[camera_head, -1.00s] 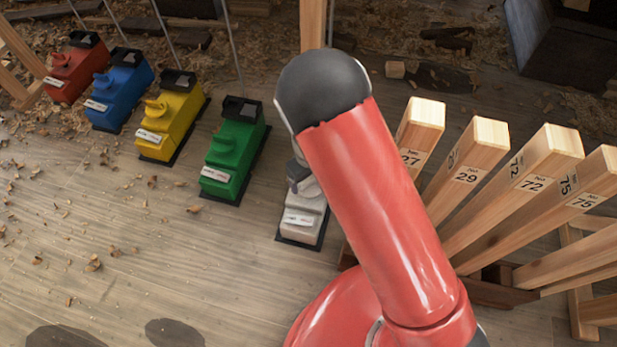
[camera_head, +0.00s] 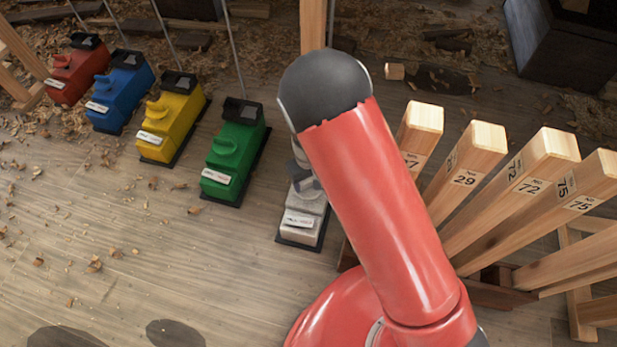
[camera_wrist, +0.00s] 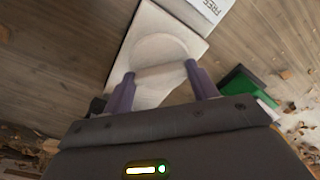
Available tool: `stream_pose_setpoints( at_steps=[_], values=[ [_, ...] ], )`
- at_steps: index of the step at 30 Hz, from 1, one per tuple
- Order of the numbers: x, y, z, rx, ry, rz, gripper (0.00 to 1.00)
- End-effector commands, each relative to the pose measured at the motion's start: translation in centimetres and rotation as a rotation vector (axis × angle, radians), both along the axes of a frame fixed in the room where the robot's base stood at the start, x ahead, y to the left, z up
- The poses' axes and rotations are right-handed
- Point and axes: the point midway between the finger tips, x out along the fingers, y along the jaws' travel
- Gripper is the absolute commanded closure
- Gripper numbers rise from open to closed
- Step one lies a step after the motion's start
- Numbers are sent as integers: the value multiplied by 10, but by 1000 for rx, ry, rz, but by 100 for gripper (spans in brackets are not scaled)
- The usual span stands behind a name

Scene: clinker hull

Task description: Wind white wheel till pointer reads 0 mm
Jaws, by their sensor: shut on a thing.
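The white unit (camera_head: 303,222) stands on the floor to the right of the green one, mostly hidden behind my red arm in the head view. In the wrist view its white body (camera_wrist: 148,22) fills the top middle, with the round white wheel (camera_wrist: 160,50) on it. My gripper (camera_wrist: 160,80) has its two purple fingers on either side of the wheel's raised grip bar (camera_wrist: 162,76) and is shut on it. The pointer and its scale cannot be made out in either view. A white label with the word FREE (camera_wrist: 208,8) shows at the top edge.
Green (camera_head: 233,155), yellow (camera_head: 171,120), blue (camera_head: 120,92) and red (camera_head: 75,70) units stand in a row to the left. Numbered wooden posts (camera_head: 470,160) lean close on the right. A dark box (camera_head: 565,45) stands at the back right. The floor at front left is open, with shavings.

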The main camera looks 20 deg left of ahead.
Motion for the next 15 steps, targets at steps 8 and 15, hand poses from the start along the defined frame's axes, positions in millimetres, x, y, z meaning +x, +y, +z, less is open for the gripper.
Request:
stream_pose_setpoints(
  at_steps=[8, 15],
  values=[
    [0, 0, 3, 1, 1, -235, 65],
    [0, 0, 2, 0, 1, -462, 65]
  ],
)
